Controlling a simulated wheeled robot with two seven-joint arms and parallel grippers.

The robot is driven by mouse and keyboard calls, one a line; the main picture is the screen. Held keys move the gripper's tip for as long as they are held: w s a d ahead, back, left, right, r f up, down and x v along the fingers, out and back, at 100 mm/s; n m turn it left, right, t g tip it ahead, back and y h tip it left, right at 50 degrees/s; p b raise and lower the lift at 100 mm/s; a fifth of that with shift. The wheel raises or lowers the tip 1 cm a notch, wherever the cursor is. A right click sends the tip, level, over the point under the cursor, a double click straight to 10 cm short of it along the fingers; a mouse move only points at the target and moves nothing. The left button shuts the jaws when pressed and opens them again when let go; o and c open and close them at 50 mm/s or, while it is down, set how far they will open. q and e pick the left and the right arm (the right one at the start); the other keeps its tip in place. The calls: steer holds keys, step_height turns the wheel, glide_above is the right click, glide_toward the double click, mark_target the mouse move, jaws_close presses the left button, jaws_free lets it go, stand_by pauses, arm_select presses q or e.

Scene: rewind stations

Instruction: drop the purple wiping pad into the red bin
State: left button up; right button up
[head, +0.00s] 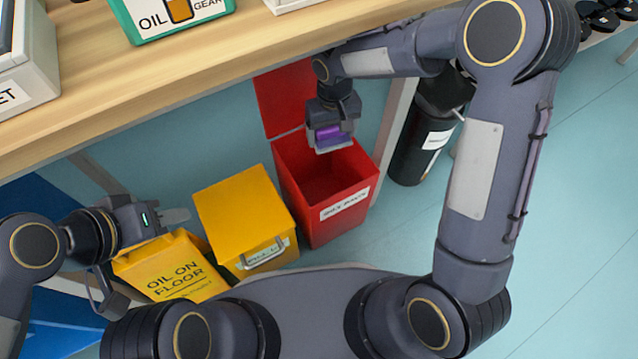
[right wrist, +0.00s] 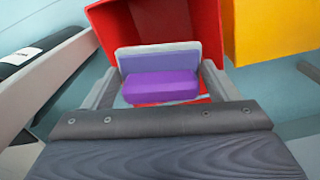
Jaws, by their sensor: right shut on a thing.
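The purple wiping pad (head: 328,135) is between the fingers of my right gripper (head: 329,142), which is shut on it. In the right wrist view the pad (right wrist: 162,87) shows between the two fingers, with the red bin behind it. The red bin (head: 342,215) stands on the floor with its lid (head: 285,95) raised at the back. In the head view the pad is over the bin's opening, near its back edge. My left gripper (head: 178,217) is at the left above a yellow sign; its fingers are too unclear to tell their opening.
A yellow lidded box (head: 240,205) stands left of the red bin. A yellow "OIL ON FLOOR" sign (head: 175,268) is further left. A dark cylinder (head: 415,140) stands to the bin's right. The wooden bench edge (head: 200,85) runs behind. Floor at the right is clear.

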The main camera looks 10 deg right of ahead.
steer(key=shift+w+d+f+m, duration=0.15)
steer(key=shift+w+f+m, duration=0.1)
steer(key=shift+w+m, duration=0.35)
steer(key=shift+w+f, duration=0.15)
steer(key=shift+f, duration=0.1)
step_height(320, 180, down, 6)
steer(key=b, duration=0.5)
steer(key=shift+r, duration=0.2)
steer(key=o, duration=0.9)
steer(key=shift+r, duration=0.15)
